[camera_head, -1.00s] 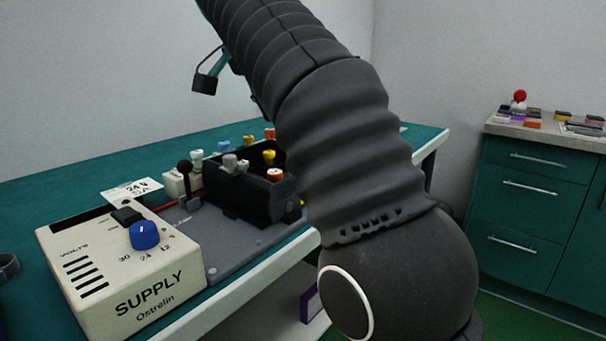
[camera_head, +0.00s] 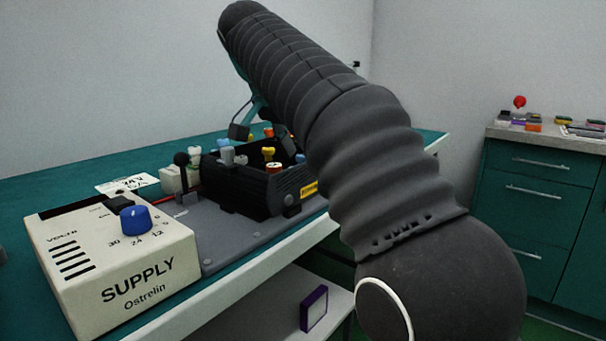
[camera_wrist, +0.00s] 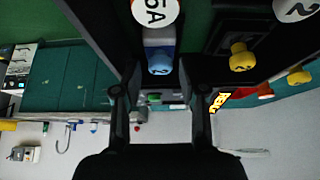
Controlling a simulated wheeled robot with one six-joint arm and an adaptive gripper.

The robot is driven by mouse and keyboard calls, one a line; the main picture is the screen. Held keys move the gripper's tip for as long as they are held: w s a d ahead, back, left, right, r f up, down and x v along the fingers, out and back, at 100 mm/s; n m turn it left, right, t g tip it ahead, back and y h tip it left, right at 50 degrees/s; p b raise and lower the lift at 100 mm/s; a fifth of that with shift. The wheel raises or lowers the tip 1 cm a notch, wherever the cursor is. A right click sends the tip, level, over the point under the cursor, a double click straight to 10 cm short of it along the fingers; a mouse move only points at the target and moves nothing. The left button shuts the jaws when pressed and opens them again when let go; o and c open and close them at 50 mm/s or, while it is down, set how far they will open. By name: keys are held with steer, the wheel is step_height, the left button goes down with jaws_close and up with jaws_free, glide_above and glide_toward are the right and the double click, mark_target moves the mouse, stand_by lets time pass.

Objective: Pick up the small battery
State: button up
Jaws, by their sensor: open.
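I cannot pick out the small battery for certain in either view. The black rack (camera_head: 238,192) on the bench holds several items with coloured knobs, among them a yellow one (camera_head: 268,154) and a blue-grey one (camera_head: 227,155). My gripper (camera_wrist: 158,86) is open. In the wrist view, a blue-ended piece (camera_wrist: 160,62) with a white "5A" disc (camera_wrist: 157,12) shows between its fingers; I cannot tell if they touch it. Yellow knobs (camera_wrist: 242,57) are to the right. In the head view, a dark part of my gripper is over the rack's back, and my arm hides the rest.
A cream supply box (camera_head: 115,262) with a blue dial stands at the bench's front left. A black-knobbed lever (camera_head: 181,160) is left of the rack. A purple-edged box (camera_head: 314,308) sits on the lower shelf. A teal cabinet (camera_head: 540,205) with small items is at the right.

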steer(key=x, duration=0.3)
steer(key=shift+b, duration=0.35)
jaws_close()
steer(key=shift+r, duration=0.15)
